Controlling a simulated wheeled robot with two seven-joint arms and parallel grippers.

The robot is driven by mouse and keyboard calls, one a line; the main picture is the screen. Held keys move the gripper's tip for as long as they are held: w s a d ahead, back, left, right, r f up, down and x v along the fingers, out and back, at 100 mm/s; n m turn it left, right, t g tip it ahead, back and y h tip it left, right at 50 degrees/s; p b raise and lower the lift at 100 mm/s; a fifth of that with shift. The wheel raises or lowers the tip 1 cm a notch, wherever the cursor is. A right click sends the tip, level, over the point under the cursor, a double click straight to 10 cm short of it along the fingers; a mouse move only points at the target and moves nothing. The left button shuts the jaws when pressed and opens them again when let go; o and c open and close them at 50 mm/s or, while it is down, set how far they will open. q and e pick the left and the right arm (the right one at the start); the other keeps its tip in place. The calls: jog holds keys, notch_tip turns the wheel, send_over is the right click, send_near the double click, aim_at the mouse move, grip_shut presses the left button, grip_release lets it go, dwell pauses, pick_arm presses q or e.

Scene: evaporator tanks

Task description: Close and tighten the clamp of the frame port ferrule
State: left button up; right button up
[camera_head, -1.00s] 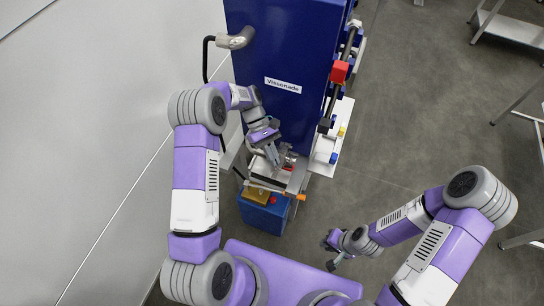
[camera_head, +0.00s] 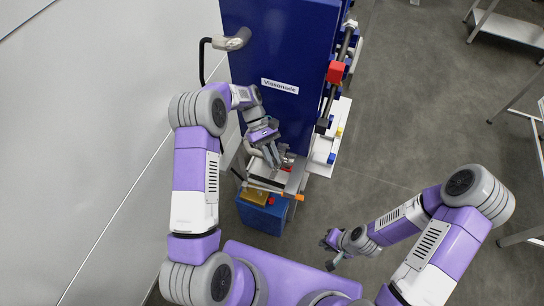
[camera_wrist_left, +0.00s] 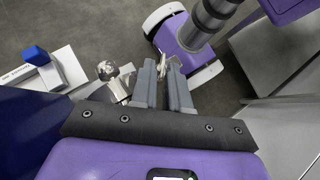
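My left gripper (camera_head: 277,163) reaches down to the fittings at the front of the blue tank unit (camera_head: 283,50). In the left wrist view its two grey fingers (camera_wrist_left: 163,80) stand close together with a narrow gap. A small shiny metal piece, apparently part of the clamp (camera_wrist_left: 162,66), shows between the fingertips. The fingers hide most of the clamp and the ferrule, so I cannot tell how far the clamp is closed. A round metal fitting (camera_wrist_left: 107,70) is just left of the fingers. My right gripper (camera_head: 330,253) is empty and looks open, low over the floor, away from the unit.
A blue box (camera_head: 264,212) is below. A grey wall is at left; open floor lies right.

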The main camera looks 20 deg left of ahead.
pick_arm(q)
notch_tip(320, 180, up, 10)
jog(key=p, duration=0.1)
dwell(0.4)
